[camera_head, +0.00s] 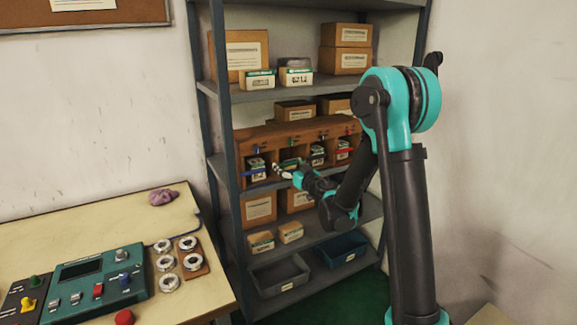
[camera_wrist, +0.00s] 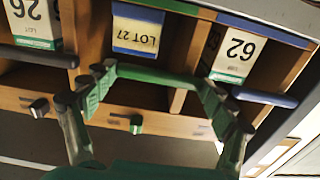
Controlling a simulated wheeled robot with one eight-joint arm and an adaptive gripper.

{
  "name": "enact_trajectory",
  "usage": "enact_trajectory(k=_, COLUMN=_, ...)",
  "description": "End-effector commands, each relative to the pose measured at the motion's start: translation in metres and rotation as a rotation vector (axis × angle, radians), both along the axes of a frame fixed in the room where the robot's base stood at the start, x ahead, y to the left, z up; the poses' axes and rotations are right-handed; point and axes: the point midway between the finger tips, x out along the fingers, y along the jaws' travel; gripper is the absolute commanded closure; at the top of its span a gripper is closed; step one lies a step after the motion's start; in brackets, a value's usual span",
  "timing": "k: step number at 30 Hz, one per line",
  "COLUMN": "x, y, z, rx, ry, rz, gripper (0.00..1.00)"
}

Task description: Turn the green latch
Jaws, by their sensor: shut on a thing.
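In the wrist view, which shows the labels upside down, a green bar (camera_wrist: 158,76) crosses the front of the compartment with the LOT 27 card. My gripper (camera_wrist: 157,82) has its two fingers at the two ends of this bar and is shut on it, with the fingers well apart. A small knob with a green face (camera_wrist: 136,124) sits on the wooden rail, between the fingers and apart from them. I cannot tell whether this knob or the bar is the latch. In the head view my gripper (camera_head: 283,172) is at the front of the wooden rack (camera_head: 275,133).
A blue bar (camera_wrist: 264,97) is close to the right finger and a dark bar (camera_wrist: 38,57) lies to the left. Boxed lots (camera_wrist: 235,52) stand in neighbouring compartments. Shelf uprights (camera_head: 222,95) flank the rack. A table (camera_head: 210,286) with bearing rings is at left.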

Motion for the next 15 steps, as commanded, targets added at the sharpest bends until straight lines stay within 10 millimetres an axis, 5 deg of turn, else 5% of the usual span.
enact_trajectory(k=7, x=0.0004, y=0.0004, z=0.0002, rx=0.005, ry=0.002, rz=0.0, gripper=0.68)
enact_trajectory(k=8, x=0.0004, y=0.0004, z=0.0002, rx=0.005, ry=0.002, rz=0.0, gripper=0.15)
enact_trajectory(k=12, x=0.0002, y=0.0002, z=0.0001, rx=0.004, ry=0.001, rz=0.0, gripper=0.0)
enact_trajectory(k=15, x=0.0001, y=0.0002, z=0.0001, rx=0.002, ry=0.002, rz=0.0, gripper=0.0)
